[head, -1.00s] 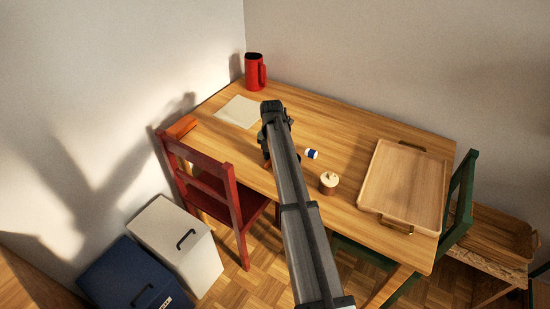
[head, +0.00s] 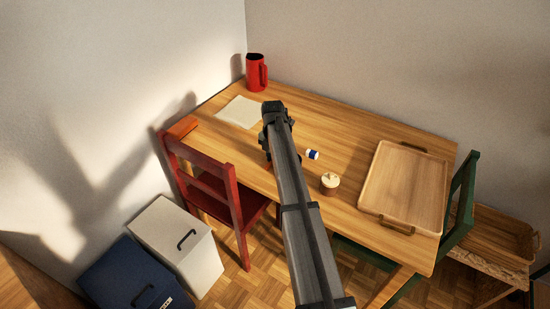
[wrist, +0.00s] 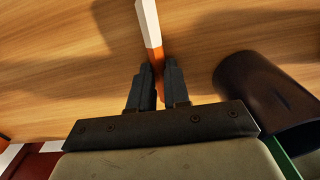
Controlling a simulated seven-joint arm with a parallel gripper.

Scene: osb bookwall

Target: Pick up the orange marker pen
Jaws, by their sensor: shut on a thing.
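In the wrist view, the orange marker pen (wrist: 151,35) has a white part at the top and an orange part lower down. My gripper (wrist: 158,75) is shut on the orange part, with one dark finger on each side. In the head view my arm hides the pen, and my gripper is mostly hidden over the left half of the table (head: 350,130).
A dark cylindrical thing (wrist: 265,90) lies right of my gripper in the wrist view. On the table are a red jug (head: 256,73), a paper sheet (head: 239,111), a small blue-and-white thing (head: 312,154), a lidded pot (head: 329,183) and a wooden tray (head: 405,185). A red chair (head: 215,180) stands in front.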

